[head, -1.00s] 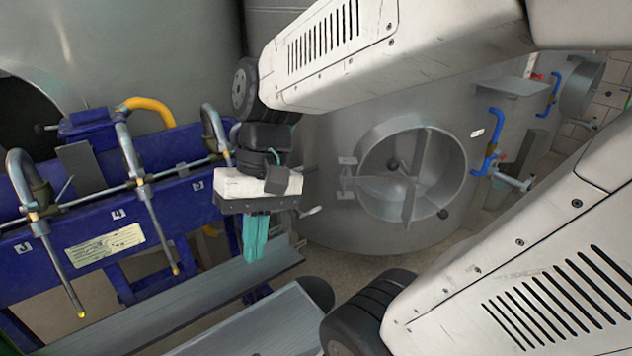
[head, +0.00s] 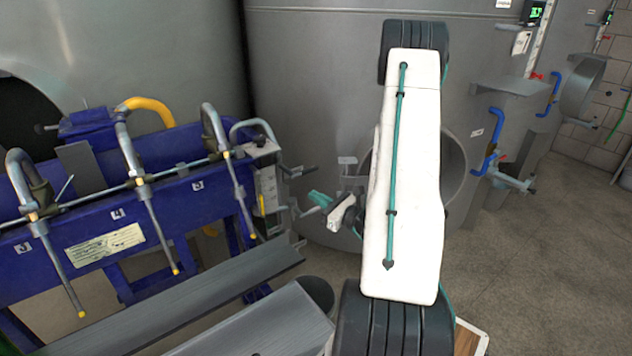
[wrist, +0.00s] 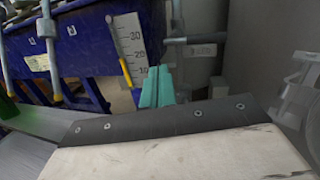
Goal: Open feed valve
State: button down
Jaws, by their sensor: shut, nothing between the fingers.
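Metal pipework with small handles (head: 298,171) sticks out at the right end of the blue bottle filler (head: 190,200), beside a white gauge panel (head: 267,190). It is likely the feed valve, but no readable label confirms this, and its handle position is unclear. In the wrist view the pipework (wrist: 192,40) stands beyond my fingers, right of the numbered scale (wrist: 131,45). My gripper (head: 320,198) is shut and empty. Its teal fingertips (wrist: 157,87) point towards the filler's end, just right of and below the pipework in the head view. Whether they touch anything is unclear.
A large steel tank (head: 310,90) with a round hatch (head: 455,165) stands behind my arm, which partly hides the hatch. Blue-handled valves (head: 492,140) are further right. Filler spouts (head: 147,200) hang at left above a grey trough (head: 215,280). Floor at right is open.

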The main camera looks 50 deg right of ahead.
jog(key=s+d+f+m+g+h, duration=0.1)
jog(key=s+d+f+m+h, duration=0.2)
jog(key=s+d+f+h, duration=0.1)
jog(key=shift+d+f+m+h, duration=0.4)
jog(key=shift+d+f, duration=0.05)
jog(key=shift+f, duration=0.05)
jog(key=w+d+r, duration=0.2)
jog(key=w+r, duration=0.2)
jog(key=w, duration=0.6)
jog(key=shift+w+d+r, duration=0.2)
jog(key=shift+w, duration=0.15)
jog(key=shift+s+d+r, duration=0.1)
jog(key=shift+d, duration=0.05)
